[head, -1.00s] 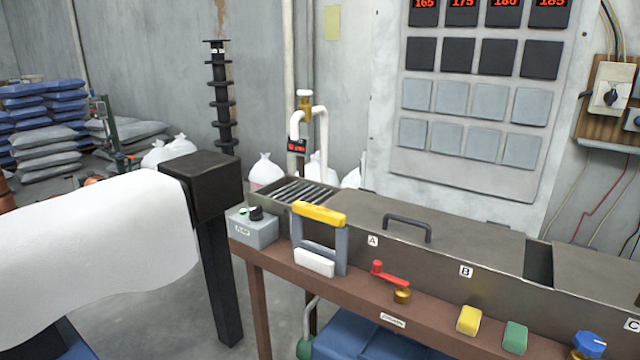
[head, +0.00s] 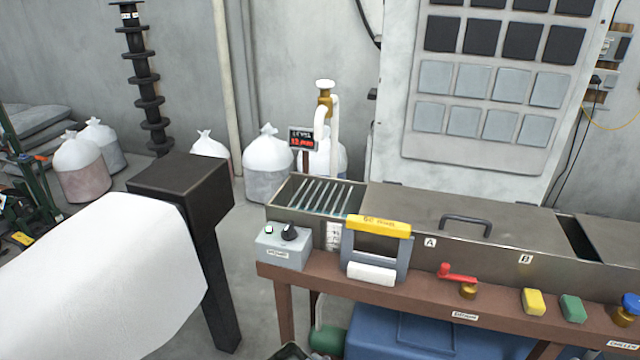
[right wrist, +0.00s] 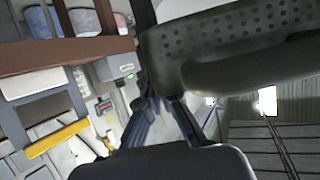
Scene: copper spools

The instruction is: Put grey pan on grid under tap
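The grid (head: 325,194) of pale parallel bars lies at the left end of the long metal trough. It looks empty. The tap (head: 325,98), brass with a white top and white curved pipe, stands just behind it. I cannot make out the grey pan in the head view. Neither gripper shows there. In the right wrist view, a grey perforated part (right wrist: 225,40) and a dark rounded part (right wrist: 165,165) fill the near view. I cannot tell whether the perforated part is gripper or pan, nor whether my right gripper is open or shut.
A yellow-topped grey frame (head: 376,248) stands at the trough's front, right of a grey switch box (head: 283,248). A red handle (head: 456,272) and coloured blocks line the front ledge (head: 415,303). A level display (head: 301,140) stands beside the tap. Metal lids cover the trough further right.

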